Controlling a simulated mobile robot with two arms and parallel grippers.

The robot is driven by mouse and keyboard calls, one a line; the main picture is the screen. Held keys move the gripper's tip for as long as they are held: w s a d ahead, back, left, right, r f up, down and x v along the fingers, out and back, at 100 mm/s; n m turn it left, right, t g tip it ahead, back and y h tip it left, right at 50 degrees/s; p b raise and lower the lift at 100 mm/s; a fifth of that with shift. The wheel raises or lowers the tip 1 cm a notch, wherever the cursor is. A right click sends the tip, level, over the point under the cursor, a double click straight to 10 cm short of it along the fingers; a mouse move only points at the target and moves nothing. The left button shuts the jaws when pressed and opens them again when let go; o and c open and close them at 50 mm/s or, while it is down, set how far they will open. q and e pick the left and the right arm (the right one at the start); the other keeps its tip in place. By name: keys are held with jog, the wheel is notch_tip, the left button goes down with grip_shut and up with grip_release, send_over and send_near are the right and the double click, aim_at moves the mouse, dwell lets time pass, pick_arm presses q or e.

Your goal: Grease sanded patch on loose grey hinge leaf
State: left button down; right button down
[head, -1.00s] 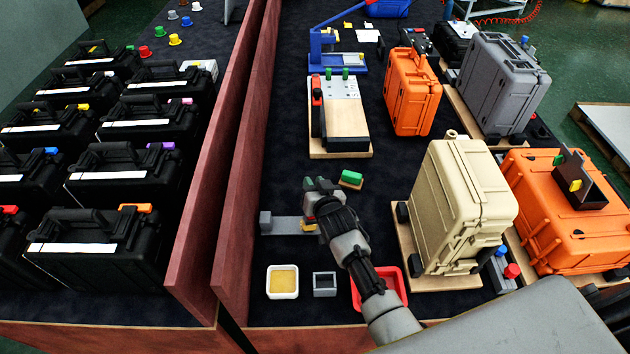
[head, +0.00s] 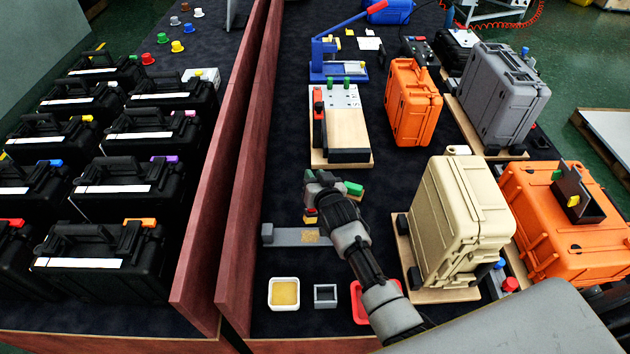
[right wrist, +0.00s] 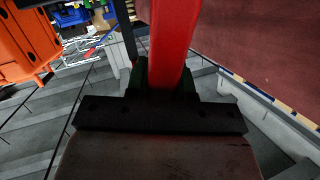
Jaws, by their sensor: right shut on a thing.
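The loose grey hinge leaf (head: 285,236) lies flat on the dark bench, with a grey block at its left end. A tan-yellow patch (head: 311,237) shows near its right part. My right gripper (head: 316,190) is just beyond the leaf, shut on a red tool (head: 311,212) with a yellow part at its lower end. The red tool (right wrist: 172,45) also shows between the fingers in the right wrist view. Its tip appears apart from the leaf. A white tray (head: 284,306) holding yellow grease stands nearer the front. My left gripper is not in view.
A small grey open box (head: 325,296) and a red tray (head: 358,305) stand beside the white tray. A green block (head: 353,188) lies just right of the gripper. A beige case (head: 462,215) stands to the right. A wooden wall (head: 240,190) bounds the left.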

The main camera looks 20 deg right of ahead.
notch_tip(320, 180, up, 4)
jog(key=shift+f+p, duration=0.25)
jog(key=shift+p, duration=0.85)
jog(key=shift+w+f, duration=0.1)
jog(key=shift+w, duration=0.05)
jog(key=shift+f+b, duration=0.35)
jog(key=shift+f, duration=0.1)
